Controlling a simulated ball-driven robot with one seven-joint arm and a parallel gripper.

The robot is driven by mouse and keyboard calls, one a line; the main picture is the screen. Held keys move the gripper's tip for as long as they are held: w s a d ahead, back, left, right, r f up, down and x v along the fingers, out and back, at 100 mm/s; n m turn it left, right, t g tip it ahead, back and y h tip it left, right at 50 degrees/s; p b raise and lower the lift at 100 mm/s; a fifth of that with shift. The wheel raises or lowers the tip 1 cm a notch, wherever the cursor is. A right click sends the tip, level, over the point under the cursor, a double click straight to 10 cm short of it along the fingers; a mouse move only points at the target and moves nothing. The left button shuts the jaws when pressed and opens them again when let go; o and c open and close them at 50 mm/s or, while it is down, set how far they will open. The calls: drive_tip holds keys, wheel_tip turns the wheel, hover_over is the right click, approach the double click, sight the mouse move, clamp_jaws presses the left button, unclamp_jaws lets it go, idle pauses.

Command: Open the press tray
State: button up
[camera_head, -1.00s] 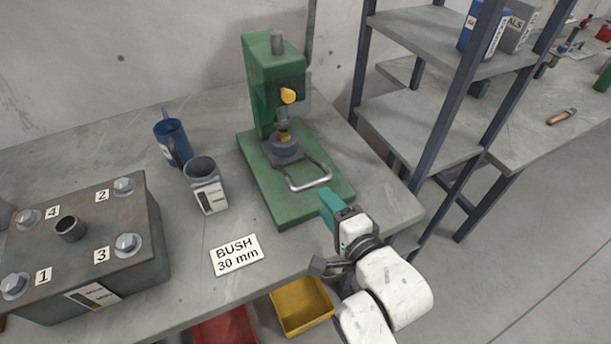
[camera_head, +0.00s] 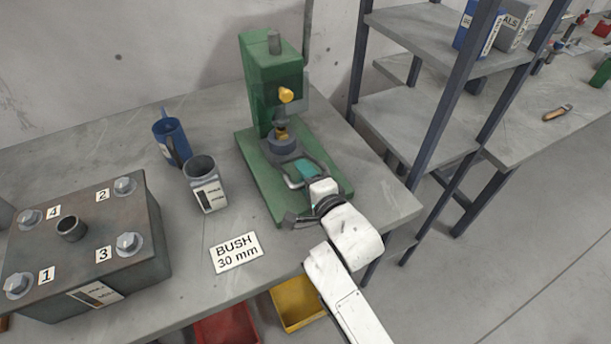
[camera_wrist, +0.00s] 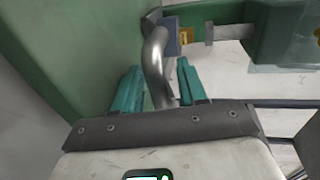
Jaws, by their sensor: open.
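The green press (camera_head: 273,80) stands on the grey bench, with a yellow knob on its front. Its tray shows as a grey round part (camera_head: 284,148) at the foot of the column, with a bent metal handle (camera_head: 291,184) reaching toward the front right. My gripper (camera_head: 304,168) is at the handle, over the green base. In the wrist view, my gripper's teal fingers (camera_wrist: 160,88) are open, one on each side of the handle bar (camera_wrist: 155,62). Whether either finger touches the bar I cannot tell.
A grey labelled cup (camera_head: 204,184) and a blue mug (camera_head: 171,140) stand left of the press. A bush label (camera_head: 236,252) lies in front. A bolted metal block (camera_head: 85,245) fills the left. A shelf rack (camera_head: 418,140) stands close on the right.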

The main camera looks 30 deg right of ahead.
drive_tip(key=shift+c, duration=0.3)
clamp_jaws()
drive_tip(key=shift+s+f, duration=0.1)
drive_tip(key=shift+s, duration=0.35)
drive_tip(key=v, duration=0.3)
drive_tip(key=f+p+v, duration=0.1)
drive_tip(key=v, duration=0.3)
drive_tip(key=f+p+v, duration=0.1)
drive_tip(key=v, duration=0.3)
drive_tip(key=shift+s+f, duration=0.1)
drive_tip(key=shift+s, duration=0.15)
drive_tip(key=shift+o, duration=0.3)
unclamp_jaws()
